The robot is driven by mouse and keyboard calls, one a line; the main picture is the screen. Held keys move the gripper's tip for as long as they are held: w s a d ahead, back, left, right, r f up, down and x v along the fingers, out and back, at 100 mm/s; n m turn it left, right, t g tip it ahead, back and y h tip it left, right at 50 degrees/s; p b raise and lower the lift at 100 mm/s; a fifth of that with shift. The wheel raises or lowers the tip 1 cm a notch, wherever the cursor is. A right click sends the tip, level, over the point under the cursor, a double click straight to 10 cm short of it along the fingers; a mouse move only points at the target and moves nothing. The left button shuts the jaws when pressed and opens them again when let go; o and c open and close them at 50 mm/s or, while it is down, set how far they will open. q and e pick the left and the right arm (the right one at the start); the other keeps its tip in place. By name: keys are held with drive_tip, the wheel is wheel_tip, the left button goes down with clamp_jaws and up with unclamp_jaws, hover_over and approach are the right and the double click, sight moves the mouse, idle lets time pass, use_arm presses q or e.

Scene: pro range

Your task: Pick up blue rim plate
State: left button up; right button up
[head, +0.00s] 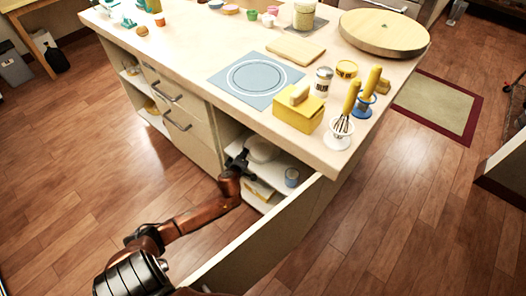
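A white round dish (262,149), perhaps the blue rim plate, is on the upper shelf inside the open cabinet at the island's near end. No blue rim can be made out at this size. My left gripper (240,161) reaches into the cabinet from the left, right beside the dish's left edge. The fingers are dark and small, so I cannot tell whether they are open or touching the dish. The counter overhang is just above the dish. My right gripper is not in view.
A blue-grey cup (292,177) stands to the right on the shelf. The open cabinet door (262,240) stands close to the right of my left arm. The countertop (190,55) above holds a blue square mat (225,77), a yellow butter box (298,114) and utensil holders.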

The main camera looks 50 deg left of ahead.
use_arm(q)
clamp_jaws()
idle(0.4)
drive_tip(key=shift+r, duration=0.1)
